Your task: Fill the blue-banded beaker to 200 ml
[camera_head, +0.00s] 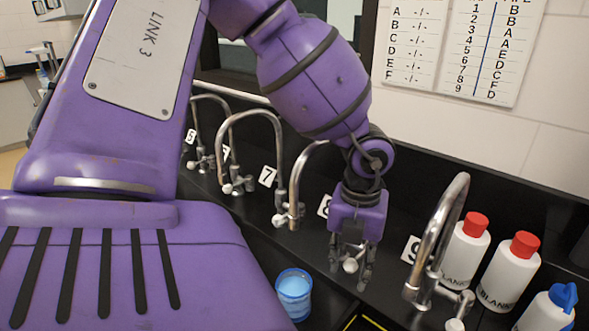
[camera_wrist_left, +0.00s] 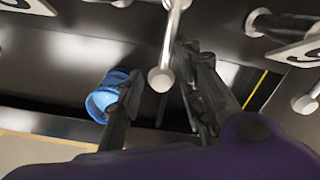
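The blue-banded beaker (camera_head: 294,292) stands low in the dark sink area below the taps, left of my gripper. It looks blue all over, and its fill level cannot be read. It also shows in the left wrist view (camera_wrist_left: 103,97), partly hidden by a finger. My left gripper (camera_head: 352,275) points down at the tap by label 8 (camera_head: 324,206). Its fingers are open around that tap's white-knobbed handle (camera_head: 350,265). In the left wrist view the knob (camera_wrist_left: 160,80) sits between the spread fingers with gaps beside it. The right gripper is not in view.
A tap by label 7 (camera_head: 289,190) stands to the left and a tap by label 9 (camera_head: 436,240) to the right. White bottles with red caps (camera_head: 465,250) and a blue-topped bottle (camera_head: 549,310) crowd the right. Wall charts (camera_head: 492,50) list letters and numbers.

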